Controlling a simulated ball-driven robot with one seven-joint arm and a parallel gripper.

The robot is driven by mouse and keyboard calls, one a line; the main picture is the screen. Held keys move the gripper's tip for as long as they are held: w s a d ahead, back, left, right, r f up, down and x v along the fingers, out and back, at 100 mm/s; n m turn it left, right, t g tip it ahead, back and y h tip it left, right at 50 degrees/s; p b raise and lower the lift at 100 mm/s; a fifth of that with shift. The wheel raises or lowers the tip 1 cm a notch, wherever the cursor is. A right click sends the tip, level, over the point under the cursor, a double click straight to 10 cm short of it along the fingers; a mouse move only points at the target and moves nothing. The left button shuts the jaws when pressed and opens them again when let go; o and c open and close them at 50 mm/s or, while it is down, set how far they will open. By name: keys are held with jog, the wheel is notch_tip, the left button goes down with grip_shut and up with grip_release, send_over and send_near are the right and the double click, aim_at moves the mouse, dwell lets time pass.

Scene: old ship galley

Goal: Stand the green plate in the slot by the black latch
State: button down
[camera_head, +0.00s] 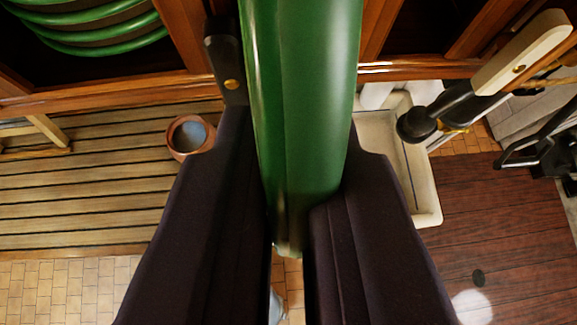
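The green plate (305,90) is seen edge-on, upright in the middle of the view. My gripper (298,165) is shut on it, one dark finger on each side. The black latch (226,65), with a brass pivot, hangs on the wooden rack (185,30) just left of the plate's upper part. The plate hides much of the rack behind it, so I cannot tell whether its far edge is inside a slot. A pale latch (525,50) is on the rack at the right.
Several green plates (95,45) stand in the rack's left compartment. Below are a slatted wooden surface (80,200), a copper-coloured pot (190,135), and a white basin (428,205). A black-handled object (425,120) is at the right. Brown planked floor (520,240) lies at lower right.

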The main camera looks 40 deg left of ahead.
jog(key=w+a, duration=0.4)
jog(key=a, duration=0.1)
jog(key=shift+a, duration=0.2)
dwell(0.6)
jog(key=shift+w+f, duration=0.1)
jog(key=w+a, duration=0.4)
jog(key=a, duration=0.2)
jog(key=shift+w+p, duration=0.3)
dwell(0.7)
jog(key=shift+f, duration=0.2)
jog(key=shift+f+b, duration=0.55)
jog(key=shift+b, duration=0.2)
jog(key=c, duration=1.1)
grip_release()
jog(key=shift+w, duration=0.1)
jog(key=shift+w+d, duration=0.1)
jog(key=shift+w, duration=0.05)
